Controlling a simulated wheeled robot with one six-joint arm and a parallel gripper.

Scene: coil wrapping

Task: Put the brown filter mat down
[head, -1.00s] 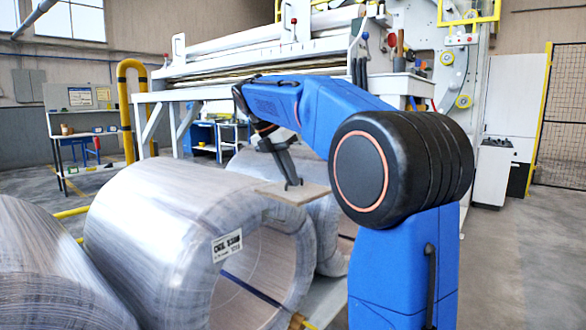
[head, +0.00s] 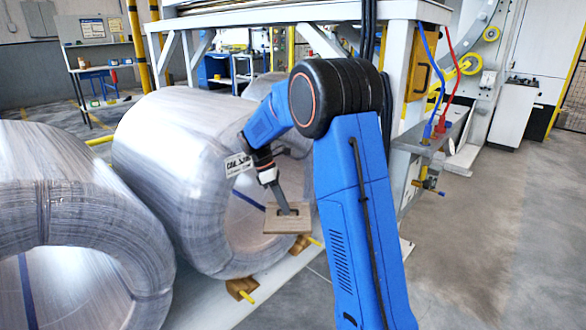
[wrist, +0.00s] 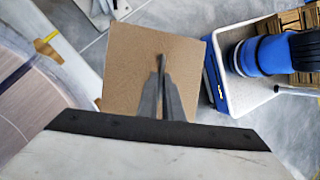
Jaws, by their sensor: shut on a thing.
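The brown filter mat (head: 278,226) is a thin, square, tan sheet, held roughly flat in front of the open end of the middle wrapped coil (head: 165,135). My gripper (head: 286,208) is shut on it from above, and the mat hangs clear of the floor. In the wrist view the mat (wrist: 128,85) fills the middle, with my gripper's fingertips (wrist: 162,65) closed on it. What lies directly under the mat is hidden.
Another wrapped coil (head: 75,230) lies at the left. A wooden chock (head: 240,288) with a yellow bar sits below the middle coil. The white machine frame (head: 300,12) stands behind my arm. Grey floor (head: 500,240) is open at the right.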

